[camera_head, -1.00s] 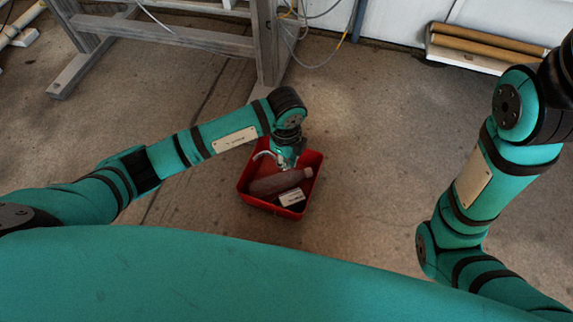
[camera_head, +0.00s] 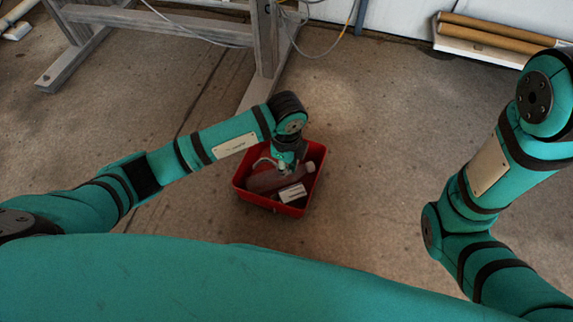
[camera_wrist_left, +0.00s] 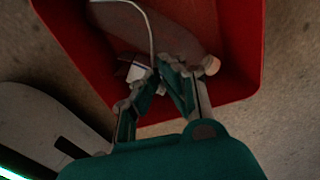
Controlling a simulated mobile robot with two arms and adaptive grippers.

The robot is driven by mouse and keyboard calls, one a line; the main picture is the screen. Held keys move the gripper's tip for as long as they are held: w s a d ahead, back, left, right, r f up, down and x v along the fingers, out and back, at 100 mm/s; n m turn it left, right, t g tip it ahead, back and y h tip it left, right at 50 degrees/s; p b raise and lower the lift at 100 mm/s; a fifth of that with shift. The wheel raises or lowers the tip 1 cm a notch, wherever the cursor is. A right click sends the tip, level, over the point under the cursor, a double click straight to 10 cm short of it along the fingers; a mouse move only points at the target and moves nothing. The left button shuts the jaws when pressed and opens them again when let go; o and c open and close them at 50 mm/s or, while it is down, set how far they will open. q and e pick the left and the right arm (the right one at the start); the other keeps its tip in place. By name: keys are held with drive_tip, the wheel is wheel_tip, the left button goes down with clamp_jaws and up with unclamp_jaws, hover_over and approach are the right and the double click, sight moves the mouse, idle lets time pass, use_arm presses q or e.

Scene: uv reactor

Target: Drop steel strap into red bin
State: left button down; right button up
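The red bin (camera_head: 268,201) stands on the floor in front of me, and its wall also fills much of the left wrist view (camera_wrist_left: 242,45). My left gripper (camera_head: 283,172) points down into the bin's opening. In the left wrist view, its fingers (camera_wrist_left: 165,72) come together at the tips. The steel strap, a thin pale curved strip (camera_wrist_left: 148,28), runs from the fingertips over the bin. It shows as a small light arc in the head view (camera_head: 262,161). The exact grip point is partly hidden by the fingers. My right gripper is outside the view.
The bin holds a dull bottle (camera_head: 264,183) with a pale cap and a small white box (camera_head: 292,193). A grey frame (camera_head: 262,60) stands behind the bin, with cables. Cardboard tubes (camera_head: 490,38) lie at back right. Floor right of the bin is clear.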

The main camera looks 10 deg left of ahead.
use_arm(q)
drive_tip(key=c, duration=2)
unclamp_jaws()
drive_tip(key=o, duration=0.6)
drive_tip(key=shift+r, duration=0.1)
wheel_tip(320, 180, up, 12)
